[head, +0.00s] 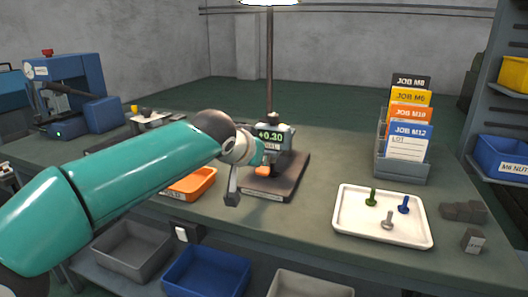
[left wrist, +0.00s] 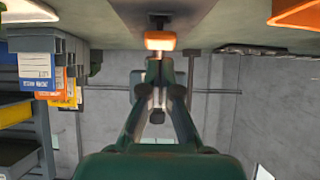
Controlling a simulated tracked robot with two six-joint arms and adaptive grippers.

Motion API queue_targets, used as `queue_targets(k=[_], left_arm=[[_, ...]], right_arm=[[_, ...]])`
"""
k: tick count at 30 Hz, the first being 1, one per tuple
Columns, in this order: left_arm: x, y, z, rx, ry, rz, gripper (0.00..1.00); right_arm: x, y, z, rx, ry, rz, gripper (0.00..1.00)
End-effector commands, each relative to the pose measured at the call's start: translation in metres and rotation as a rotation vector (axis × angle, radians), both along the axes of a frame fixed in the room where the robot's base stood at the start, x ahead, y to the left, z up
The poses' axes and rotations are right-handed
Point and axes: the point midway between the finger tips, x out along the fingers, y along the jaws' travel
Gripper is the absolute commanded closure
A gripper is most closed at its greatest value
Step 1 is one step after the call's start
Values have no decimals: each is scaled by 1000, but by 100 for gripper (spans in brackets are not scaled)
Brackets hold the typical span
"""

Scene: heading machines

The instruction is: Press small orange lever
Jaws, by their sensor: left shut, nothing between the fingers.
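The small orange lever (head: 262,169) sticks out at the front of a bench gauge (head: 272,136) whose green display reads +0.30. In the left wrist view, which is upside down, the orange lever (left wrist: 160,41) lies just beyond the fingertips. My left gripper (head: 261,158) reaches in from the left in front of the gauge, close to the lever. In the left wrist view its fingers (left wrist: 157,62) are closed together with nothing between them. I cannot tell whether the tips touch the lever. My arm hides part of the gauge. My right gripper is not in view.
The gauge stands on a dark base (head: 290,178). An orange tray (head: 193,185) lies left of it. A white tray (head: 345,222) with bolts is at the right, with a job card rack (head: 400,165) behind it. Grey blocks (head: 464,211) lie near the right edge.

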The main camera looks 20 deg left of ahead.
Motion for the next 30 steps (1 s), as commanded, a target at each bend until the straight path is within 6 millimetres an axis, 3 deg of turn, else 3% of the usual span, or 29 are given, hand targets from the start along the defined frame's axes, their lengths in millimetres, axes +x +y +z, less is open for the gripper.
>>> queue_targets(k=[9, 23, 30], left_arm=[[0, -1, 14, 0, 1, -1, 100], [0, -1, 16, 0, 2, -1, 100], [-6, -3, 42, 0, 0, -4, 100]], right_arm=[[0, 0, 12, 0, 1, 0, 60], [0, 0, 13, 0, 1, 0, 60], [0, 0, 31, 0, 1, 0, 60]])
